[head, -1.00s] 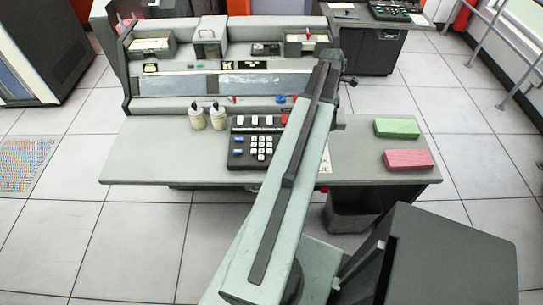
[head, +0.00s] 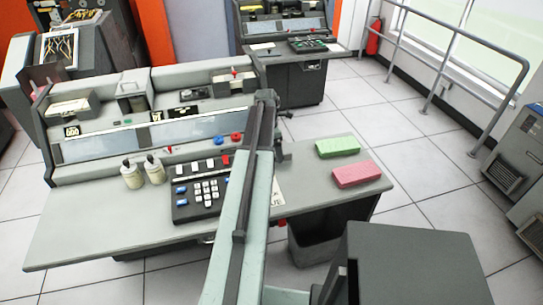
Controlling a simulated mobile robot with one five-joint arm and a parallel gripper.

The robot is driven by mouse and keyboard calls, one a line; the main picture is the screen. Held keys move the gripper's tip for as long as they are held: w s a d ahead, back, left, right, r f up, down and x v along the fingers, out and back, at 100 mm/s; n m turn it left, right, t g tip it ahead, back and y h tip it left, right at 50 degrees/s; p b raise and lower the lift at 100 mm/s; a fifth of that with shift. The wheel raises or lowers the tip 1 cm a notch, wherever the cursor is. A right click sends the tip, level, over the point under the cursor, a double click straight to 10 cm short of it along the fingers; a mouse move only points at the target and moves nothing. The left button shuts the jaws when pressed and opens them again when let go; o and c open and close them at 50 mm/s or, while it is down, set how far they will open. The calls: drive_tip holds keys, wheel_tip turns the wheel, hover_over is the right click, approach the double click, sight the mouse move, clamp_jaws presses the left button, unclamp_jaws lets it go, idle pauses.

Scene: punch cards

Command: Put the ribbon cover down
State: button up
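The grey card punch machine (head: 108,121) stands at the back of a desk, with card hoppers, long clear windows and small levers along it. I cannot single out the ribbon cover with certainty; a raised grey housing (head: 133,84) stands at the middle of the machine's top. My pale green arm reaches forward over the desk. My gripper (head: 267,97) is at its far end, above the machine's right end. It is seen from behind and small, so its fingers, and anything between them, are hidden.
On the desk (head: 100,229) are a keyboard (head: 199,192), two cream bottles (head: 132,175), a green card block (head: 338,147) and a pink one (head: 357,175). A grey bin (head: 314,245) stands below. Another machine (head: 282,72) is behind. Open floor (head: 415,165) lies right, beside a railing (head: 441,75).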

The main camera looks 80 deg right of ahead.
drive_tip(key=shift+d+f, duration=0.1)
drive_tip(key=shift+d, duration=0.8)
drive_tip(key=shift+f+b, duration=2)
drive_tip(key=o, duration=1.3)
drive_tip(key=shift+r, duration=0.1)
drive_tip(key=shift+o, duration=0.2)
drive_tip(key=shift+r, duration=0.15)
drive_tip(key=r+p, duration=0.8)
drive_tip(key=w+r+p, duration=0.1)
drive_tip(key=r+p, duration=0.3)
drive_tip(key=shift+w+a+r+p, duration=0.1)
drive_tip(key=shift+a+p, duration=0.25)
drive_tip(key=shift+a, duration=0.05)
